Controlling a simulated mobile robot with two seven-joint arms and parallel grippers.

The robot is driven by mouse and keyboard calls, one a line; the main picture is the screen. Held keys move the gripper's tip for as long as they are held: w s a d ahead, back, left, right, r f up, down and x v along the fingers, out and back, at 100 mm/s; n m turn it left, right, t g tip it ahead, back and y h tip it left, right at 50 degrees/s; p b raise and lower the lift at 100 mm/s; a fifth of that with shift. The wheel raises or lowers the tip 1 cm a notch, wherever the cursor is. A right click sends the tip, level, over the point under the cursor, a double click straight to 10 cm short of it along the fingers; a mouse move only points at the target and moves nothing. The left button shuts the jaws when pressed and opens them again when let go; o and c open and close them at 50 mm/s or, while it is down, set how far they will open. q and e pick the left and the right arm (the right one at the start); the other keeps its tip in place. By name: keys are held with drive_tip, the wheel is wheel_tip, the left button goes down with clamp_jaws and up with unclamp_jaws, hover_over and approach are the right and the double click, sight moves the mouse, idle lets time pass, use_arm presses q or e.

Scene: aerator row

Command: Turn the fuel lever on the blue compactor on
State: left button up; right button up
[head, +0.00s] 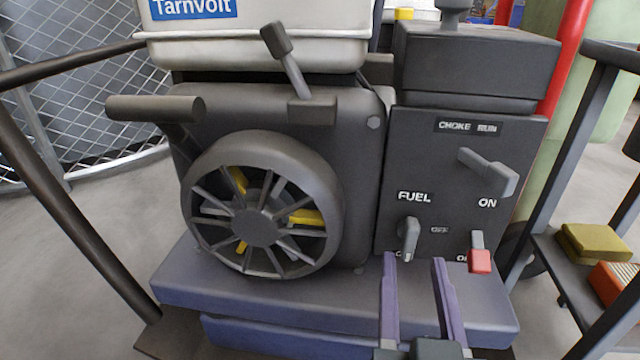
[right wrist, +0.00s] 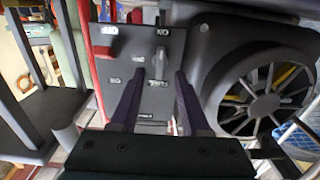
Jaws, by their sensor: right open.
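The compactor shows a dark grey engine (head: 275,115) on a blue-violet base (head: 240,297). The grey fuel lever (head: 408,240) sits on the dark control panel (head: 432,155), under the FUEL label, and hangs downward in the head view. An OFF label is to its right; a label below it is partly hidden. It also shows in the right wrist view (right wrist: 158,64), which is upside down. My right gripper (head: 413,262) is open, its fingers pointing at the panel just below and around the lever's line; in the right wrist view (right wrist: 153,85) nothing is between them. My left gripper is not in view.
A red-tipped switch (head: 479,260) is just right of my right fingers. A choke lever (head: 488,170) is above it. A spoked wheel (head: 262,205) and a dark tube rail (head: 60,65) are on the left. A shelf with sponge-like blocks (head: 597,242) stands at right.

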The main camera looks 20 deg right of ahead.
drive_tip(key=v, duration=0.5)
drive_tip(key=shift+s+a+p, duration=0.15)
drive_tip(key=shift+s+p, duration=0.2)
drive_tip(key=shift+p, duration=0.05)
